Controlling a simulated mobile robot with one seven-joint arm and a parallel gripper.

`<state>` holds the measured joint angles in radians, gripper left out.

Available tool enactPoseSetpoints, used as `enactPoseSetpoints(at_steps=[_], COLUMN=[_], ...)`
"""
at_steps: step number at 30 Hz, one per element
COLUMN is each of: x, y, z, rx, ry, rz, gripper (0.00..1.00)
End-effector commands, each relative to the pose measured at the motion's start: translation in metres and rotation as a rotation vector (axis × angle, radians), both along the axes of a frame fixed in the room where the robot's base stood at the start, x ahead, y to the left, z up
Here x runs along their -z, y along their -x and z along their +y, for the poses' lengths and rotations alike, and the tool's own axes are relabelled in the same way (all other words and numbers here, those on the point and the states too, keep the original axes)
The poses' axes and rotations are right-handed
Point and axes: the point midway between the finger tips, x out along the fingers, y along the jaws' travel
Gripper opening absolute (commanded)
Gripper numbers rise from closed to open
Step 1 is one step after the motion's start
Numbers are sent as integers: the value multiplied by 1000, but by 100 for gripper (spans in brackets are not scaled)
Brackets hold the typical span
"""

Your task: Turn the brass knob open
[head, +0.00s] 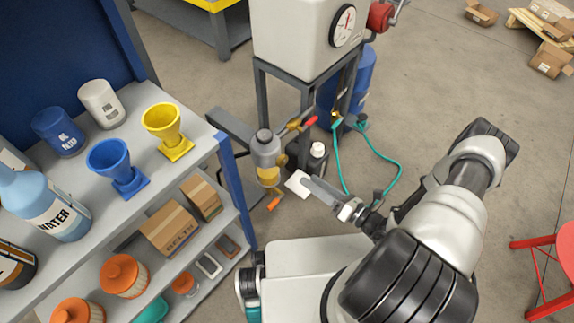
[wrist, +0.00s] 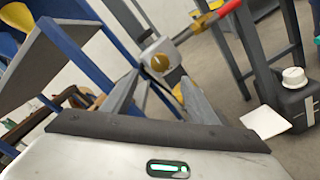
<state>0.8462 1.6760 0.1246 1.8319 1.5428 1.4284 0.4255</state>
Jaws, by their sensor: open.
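In the wrist view the round brass knob (wrist: 160,62) sits on the face of a pale grey block, ahead of my fingers. A pipe with a red lever (wrist: 218,14) runs up and right from that block. My gripper (wrist: 157,92) is open, its two grey fingers apart and nothing between them; the knob shows just beyond their tips. In the head view my gripper (head: 308,184) is to the right of and a little below the grey filter unit (head: 265,148) with its amber bowl.
A shelf (head: 215,140) with funnels, cans and boxes stands at left. A black jug (head: 317,152) with a white cap and a teal hose (head: 385,158) are behind my gripper.

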Motion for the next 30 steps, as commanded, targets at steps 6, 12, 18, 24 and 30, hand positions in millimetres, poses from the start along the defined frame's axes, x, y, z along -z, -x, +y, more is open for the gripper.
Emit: enactPoseSetpoints(at_steps=[6, 12, 18, 24, 30], x=[1, 1, 0, 0, 0], y=[-34, -60, -75, -78, -78], z=[36, 62, 76, 79, 78], rx=[-5, -4, -2, -1, -1], ry=[-2, 0, 1, 1, 1], rz=[-1, -1, 0, -1, -1], gripper=[53, 53, 53, 53, 45])
